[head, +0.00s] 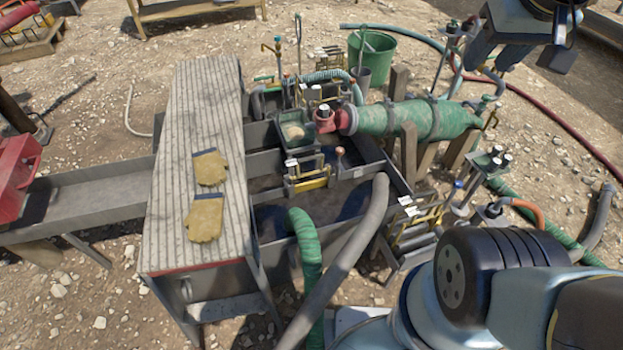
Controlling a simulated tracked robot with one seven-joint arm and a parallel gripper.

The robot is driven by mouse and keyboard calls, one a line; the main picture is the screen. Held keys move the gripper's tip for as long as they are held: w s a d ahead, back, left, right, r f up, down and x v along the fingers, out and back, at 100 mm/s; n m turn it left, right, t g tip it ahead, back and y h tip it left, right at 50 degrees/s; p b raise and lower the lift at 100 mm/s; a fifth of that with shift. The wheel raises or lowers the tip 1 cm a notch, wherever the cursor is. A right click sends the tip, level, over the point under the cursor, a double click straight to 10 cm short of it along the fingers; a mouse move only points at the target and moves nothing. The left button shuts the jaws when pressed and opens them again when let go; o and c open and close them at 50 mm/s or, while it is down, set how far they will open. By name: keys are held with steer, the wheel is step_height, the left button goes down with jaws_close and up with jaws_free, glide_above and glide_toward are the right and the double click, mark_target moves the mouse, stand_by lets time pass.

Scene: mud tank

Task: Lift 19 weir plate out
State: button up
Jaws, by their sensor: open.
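I cannot tell which plate is number 19, as the white tags are too small to read. A plate with a yellow handle frame (309,180) stands upright across the middle of the mud tank (268,222). More plates with yellow handles (420,222) and white tags stand in a rack right of the tank. Another tagged, yellow-handled group (322,92) is at the tank's far end. My gripper (520,62) is at the upper right, open and empty, high above the ground and apart from all the plates.
A ribbed board (195,130) with two yellow gloves (207,192) covers the tank's left part. Grey (340,262) and green (305,245) hoses hang over the front edge. A green bucket (372,52) stands behind.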

steer(key=w+a+f+n+g, duration=0.1)
steer(key=w+a+f+n, duration=0.15)
steer(key=w, duration=0.65)
steer(key=w+a+f+n+g, duration=0.1)
steer(key=w+a+n, duration=0.25)
steer(key=w, duration=0.45)
steer(key=n+g, duration=0.3)
steer(key=n, duration=1.2)
glide_above(310, 158)
step_height(310, 158, down, 46)
steer(key=shift+n, duration=0.3)
steer(key=f, duration=0.9)
steer(key=shift+w+d+f, duration=0.1)
steer(key=shift+w+d, duration=0.05)
steer(key=shift+w, duration=0.1)
steer(key=shift+a+f, duration=0.2)
steer(key=shift+f, duration=2.45)
jaws_close()
